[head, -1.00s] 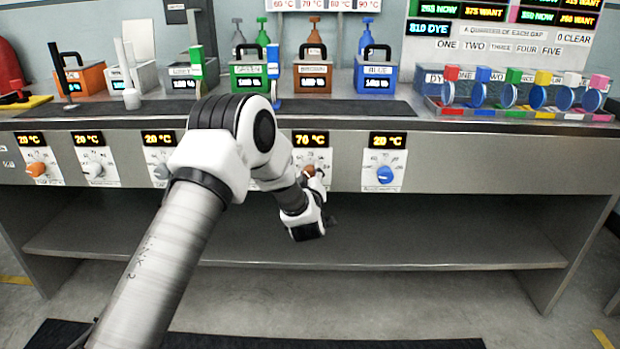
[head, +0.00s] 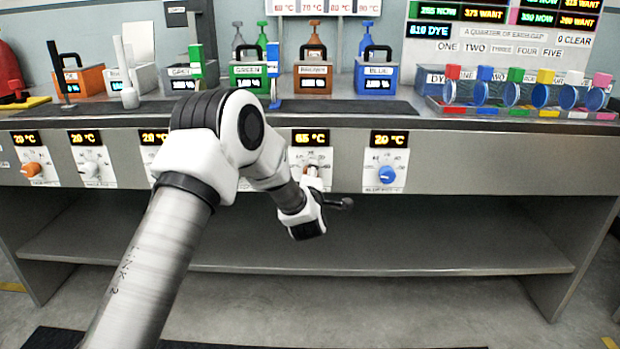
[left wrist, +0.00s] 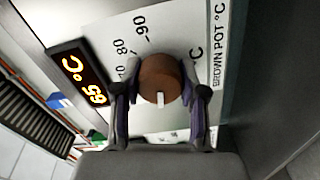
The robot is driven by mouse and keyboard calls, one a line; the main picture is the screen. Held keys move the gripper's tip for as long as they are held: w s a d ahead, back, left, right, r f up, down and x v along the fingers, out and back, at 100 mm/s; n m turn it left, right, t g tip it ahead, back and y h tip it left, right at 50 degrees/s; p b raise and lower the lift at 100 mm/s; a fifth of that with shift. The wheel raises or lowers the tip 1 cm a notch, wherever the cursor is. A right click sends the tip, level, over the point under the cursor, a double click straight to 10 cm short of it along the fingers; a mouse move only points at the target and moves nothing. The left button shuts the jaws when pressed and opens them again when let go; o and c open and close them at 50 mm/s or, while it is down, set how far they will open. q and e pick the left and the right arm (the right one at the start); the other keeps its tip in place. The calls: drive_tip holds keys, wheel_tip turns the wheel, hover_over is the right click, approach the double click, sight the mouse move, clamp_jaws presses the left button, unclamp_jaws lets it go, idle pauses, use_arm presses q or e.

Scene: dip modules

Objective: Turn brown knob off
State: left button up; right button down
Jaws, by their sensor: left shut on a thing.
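The brown knob (left wrist: 160,78) is round, with a white pointer mark facing the bottom of the left wrist view. My left gripper (left wrist: 161,95) has one finger on each side of it and is shut on it. The dial plate (left wrist: 213,45) reads "BROWN POT °C", and the marks 80 and 90 show on it. The temperature display (left wrist: 80,80) beside it reads 65 °C; it also shows in the head view (head: 311,138). In the head view my left arm and gripper hide most of the knob. My right gripper is not in view.
The blue knob (head: 386,174) is to the right under a 20 °C display. The orange knob (head: 32,169) is at far left. Colored pots, including the brown pot (head: 313,80), stand on the counter above. The lower shelf (head: 430,250) is empty.

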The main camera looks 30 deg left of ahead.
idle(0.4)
use_arm(q)
drive_tip(key=o, duration=1.1)
drive_tip(key=shift+o, duration=0.2)
drive_tip(key=shift+s, duration=0.1)
drive_tip(key=v, duration=1.2)
drive_tip(key=shift+a, duration=0.1)
